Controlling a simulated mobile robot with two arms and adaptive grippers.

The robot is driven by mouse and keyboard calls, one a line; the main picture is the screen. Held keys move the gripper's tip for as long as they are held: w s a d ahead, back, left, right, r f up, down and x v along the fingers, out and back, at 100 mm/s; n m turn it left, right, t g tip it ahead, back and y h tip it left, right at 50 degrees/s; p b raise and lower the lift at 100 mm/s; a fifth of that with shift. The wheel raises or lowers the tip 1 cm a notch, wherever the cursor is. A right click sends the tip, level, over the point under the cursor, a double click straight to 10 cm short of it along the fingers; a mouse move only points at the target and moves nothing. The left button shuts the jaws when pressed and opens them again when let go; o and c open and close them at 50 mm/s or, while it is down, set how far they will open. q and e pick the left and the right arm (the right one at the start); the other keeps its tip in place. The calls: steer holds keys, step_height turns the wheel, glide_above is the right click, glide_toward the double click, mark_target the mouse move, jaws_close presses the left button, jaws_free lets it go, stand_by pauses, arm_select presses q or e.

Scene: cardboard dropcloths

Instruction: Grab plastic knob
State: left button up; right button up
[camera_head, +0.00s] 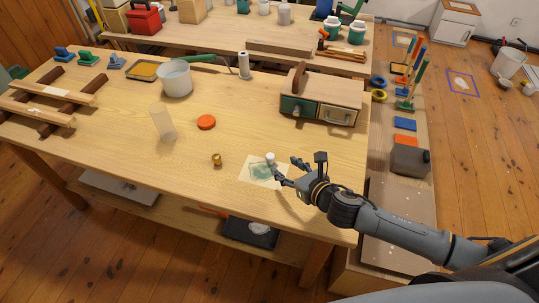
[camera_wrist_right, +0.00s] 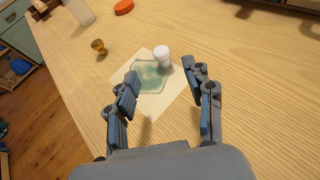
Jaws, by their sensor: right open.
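A white knob (camera_head: 270,158), which looks like the plastic one, stands upright on a pale sheet (camera_head: 253,177) with a green patch near the front edge of the table. A brass-coloured knob (camera_head: 217,159) stands to its left. My right gripper (camera_head: 284,171) is open and empty, just to the right of the white knob. In the right wrist view the white knob (camera_wrist_right: 163,54) lies beyond and between the two fingertips (camera_wrist_right: 163,77), apart from both. The brass knob (camera_wrist_right: 98,46) shows there further left. My left gripper is not in view.
A red-orange disc (camera_head: 206,122), a clear upright piece (camera_head: 162,124) and a white pot (camera_head: 175,80) stand further back on the table. A wooden toolbox with drawers (camera_head: 315,95) stands at the back right. Bare tabletop surrounds the sheet.

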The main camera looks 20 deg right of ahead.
mark_target(271, 156)
steer(key=x, duration=0.3)
steer(key=shift+w+a+f, duration=0.1)
steer(key=shift+w, duration=0.05)
steer(key=shift+p+x, duration=0.3)
steer(key=shift+x, duration=0.9)
steer(key=x, duration=0.3)
steer(key=shift+w, duration=0.2)
steer(key=shift+w+f, duration=0.15)
steer(key=shift+w, duration=0.05)
steer(key=c, duration=1)
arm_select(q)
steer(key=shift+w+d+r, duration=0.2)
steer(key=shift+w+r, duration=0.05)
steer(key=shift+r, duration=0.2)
arm_select(e)
steer(key=shift+c, duration=0.2)
